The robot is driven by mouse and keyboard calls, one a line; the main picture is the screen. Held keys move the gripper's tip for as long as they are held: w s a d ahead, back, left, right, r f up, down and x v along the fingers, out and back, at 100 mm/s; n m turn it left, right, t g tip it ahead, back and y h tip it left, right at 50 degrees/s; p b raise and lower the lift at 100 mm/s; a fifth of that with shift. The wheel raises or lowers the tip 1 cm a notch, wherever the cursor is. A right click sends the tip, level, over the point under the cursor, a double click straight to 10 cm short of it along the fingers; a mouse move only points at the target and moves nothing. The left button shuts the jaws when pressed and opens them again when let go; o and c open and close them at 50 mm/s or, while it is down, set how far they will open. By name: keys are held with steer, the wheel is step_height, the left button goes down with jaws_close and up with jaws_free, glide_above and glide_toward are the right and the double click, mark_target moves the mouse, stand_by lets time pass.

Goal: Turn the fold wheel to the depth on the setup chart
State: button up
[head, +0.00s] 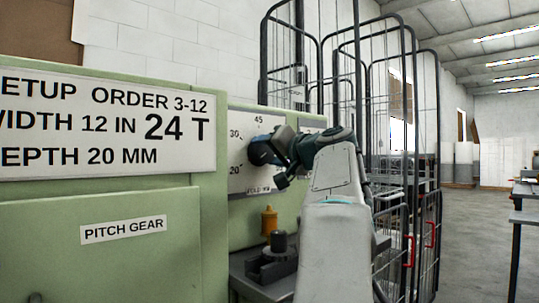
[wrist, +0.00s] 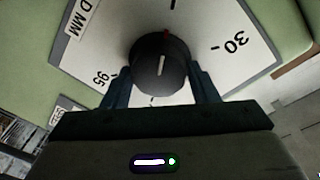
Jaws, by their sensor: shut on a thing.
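The setup chart (head: 70,140) on the green machine reads order 3-12, width 12 in, 24 T and depth 20 mm, its left edge cut off. The fold wheel, a dark round knob (wrist: 160,66), has a white line on its face and a red mark on its rim. My gripper (wrist: 161,84) is shut on it, one finger each side; in the head view my gripper (head: 268,155) hides most of it. The red mark points roughly toward a top tick whose number is out of frame.
In the head view the dial plate (head: 238,120) shows 20, 30 and 45. A pitch gear label (head: 124,229) is below the chart. A yellow bottle-like object (head: 269,222) and a dark block (head: 272,265) stand below the dial. Wire cage trolleys (head: 428,130) stand behind my arm.

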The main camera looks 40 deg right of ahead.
steer(key=shift+r, duration=0.25)
steer(key=o, duration=1)
steer(key=shift+w, duration=0.1)
steer(key=shift+c, duration=0.2)
steer(key=shift+f, duration=0.15)
steer(key=s+p, duration=0.1)
steer(key=s, duration=1.3)
steer(key=shift+a+p, duration=0.2)
steer(key=shift+p, duration=0.1)
steer(key=shift+w, duration=0.1)
